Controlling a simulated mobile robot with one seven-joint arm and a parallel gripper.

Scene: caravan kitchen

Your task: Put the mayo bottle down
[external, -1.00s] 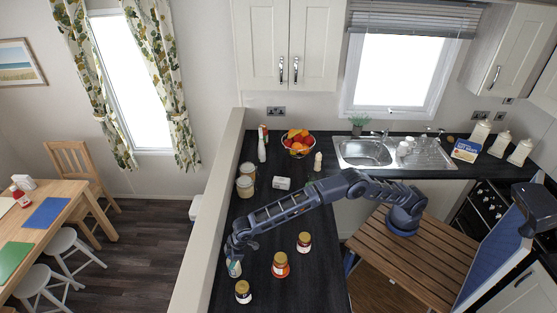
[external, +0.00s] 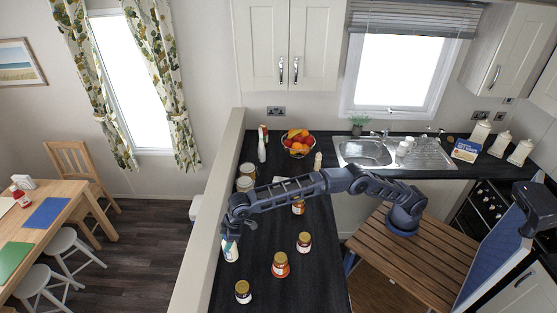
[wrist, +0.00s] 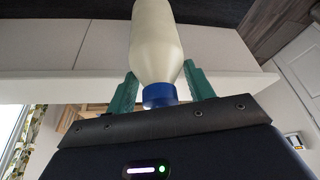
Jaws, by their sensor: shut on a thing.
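The mayo bottle (wrist: 157,45) is cream-white with a blue cap and sits between the two green fingers of my gripper (wrist: 162,88) in the wrist view. In the external view the bottle (external: 231,252) hangs or stands below my gripper (external: 234,232), over the left part of the dark counter (external: 262,215) near the low wall. My gripper is shut on the bottle. The cap end is closest to my palm. I cannot tell whether the bottle's base touches the counter.
Several jars stand nearby: one at the front (external: 243,291), one with an orange label (external: 280,265) and one further right (external: 304,241). Another jar (external: 298,208) is partly behind my arm. Larger jars (external: 246,172) and a fruit bowl (external: 297,144) stand further back. A pale ledge (external: 207,225) borders the counter's left.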

